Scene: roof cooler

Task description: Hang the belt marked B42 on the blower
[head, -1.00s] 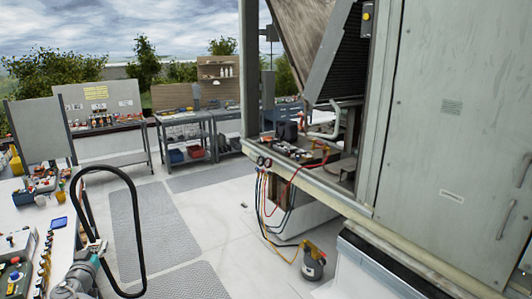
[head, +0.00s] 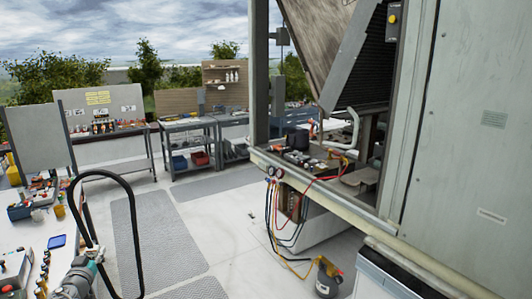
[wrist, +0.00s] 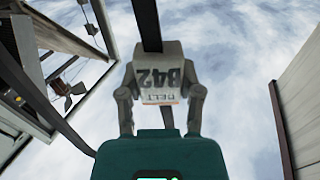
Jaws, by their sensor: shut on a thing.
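My gripper (wrist: 160,103) is shut on the light grey tag block (wrist: 158,72) of a black belt. The block reads "B42 BELT", upside down in the wrist view. The belt (head: 134,225) hangs as a long narrow loop above and around my gripper (head: 94,252) at the lower left of the head view. A strand also rises from the block in the wrist view (wrist: 146,22). The open roof cooler (head: 330,180) stands at the right of the head view, well apart from the belt. I cannot make out the blower for certain in either view.
A cluttered white bench (head: 85,255) lies beside my arm at the left. Workbenches (head: 187,125) stand at the back. The floor with grey mats (head: 150,240) between is clear.

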